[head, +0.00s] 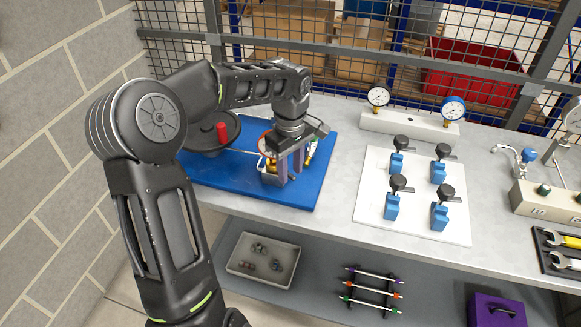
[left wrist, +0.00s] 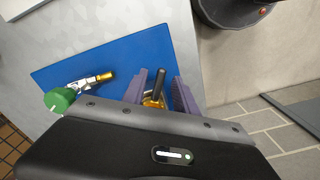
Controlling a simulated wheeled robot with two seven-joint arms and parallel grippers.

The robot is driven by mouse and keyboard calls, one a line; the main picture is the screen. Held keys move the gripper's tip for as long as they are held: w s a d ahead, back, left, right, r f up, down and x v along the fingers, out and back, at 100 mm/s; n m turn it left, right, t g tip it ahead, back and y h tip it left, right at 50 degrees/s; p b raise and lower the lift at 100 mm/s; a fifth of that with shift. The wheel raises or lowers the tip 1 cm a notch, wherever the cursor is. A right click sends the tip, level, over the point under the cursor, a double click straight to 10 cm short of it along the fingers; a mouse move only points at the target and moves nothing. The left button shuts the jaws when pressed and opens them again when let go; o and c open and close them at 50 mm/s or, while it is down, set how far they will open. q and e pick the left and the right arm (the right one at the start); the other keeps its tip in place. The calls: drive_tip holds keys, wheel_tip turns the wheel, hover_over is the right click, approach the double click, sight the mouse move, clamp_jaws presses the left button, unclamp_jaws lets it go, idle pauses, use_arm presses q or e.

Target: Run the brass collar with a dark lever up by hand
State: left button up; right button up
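The brass collar (left wrist: 152,103) with its dark lever (left wrist: 160,90) shows in the left wrist view, between the two purple fingers of my left gripper (left wrist: 163,82). Gaps show between fingers and lever, so the gripper looks open around it. In the head view my left gripper (head: 284,172) points down over the blue mat (head: 225,180), and its fingers largely hide the collar. My right gripper is in neither view.
A green-knobbed fitting (left wrist: 62,98) lies close by on the mat. A white board (head: 415,225) with several blue valves is to the right. A gauge block (head: 405,125) stands further back.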

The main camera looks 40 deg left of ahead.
use_arm(q)
drive_tip(key=shift+c, duration=0.3)
clamp_jaws()
idle(1.0)
